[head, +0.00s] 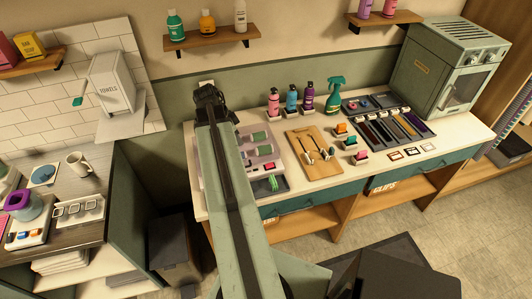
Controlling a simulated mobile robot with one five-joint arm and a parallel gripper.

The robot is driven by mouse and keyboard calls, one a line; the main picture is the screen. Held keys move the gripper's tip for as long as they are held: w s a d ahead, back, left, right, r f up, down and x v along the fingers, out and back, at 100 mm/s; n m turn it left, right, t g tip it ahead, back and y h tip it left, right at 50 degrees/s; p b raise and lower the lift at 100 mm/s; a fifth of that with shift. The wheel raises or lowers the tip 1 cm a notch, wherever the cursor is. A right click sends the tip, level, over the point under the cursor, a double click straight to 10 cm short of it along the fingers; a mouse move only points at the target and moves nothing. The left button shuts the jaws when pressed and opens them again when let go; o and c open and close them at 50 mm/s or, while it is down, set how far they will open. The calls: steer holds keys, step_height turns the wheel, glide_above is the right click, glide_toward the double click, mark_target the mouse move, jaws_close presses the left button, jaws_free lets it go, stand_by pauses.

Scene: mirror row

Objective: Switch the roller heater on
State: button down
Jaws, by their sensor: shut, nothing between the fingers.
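A pale pinkish-grey unit with green rollers, which looks like the roller heater (265,150), sits at the left end of the white counter (325,187). My arm crosses in front of its left side and hides part of it.
A wooden board (314,155) with tools, several bottles (291,100), a dark tray of strips (412,128) and a green cabinet (425,70) stand on the counter. A towel dispenser (112,92) stands left. A dark bin (172,240) is on the floor.

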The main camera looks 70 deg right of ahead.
steer(key=r+m, duration=0.1)
steer(key=m, duration=0.1)
glide_above(270, 163)
steer(key=w+a, duration=0.3)
steer(key=shift+y, duration=0.3)
steer(key=b+x, duration=0.6)
steer(key=x, duration=0.1)
steer(key=b+x, duration=0.7)
steer(key=shift+w+f, duration=0.2)
steer(key=shift+r, duration=0.1)
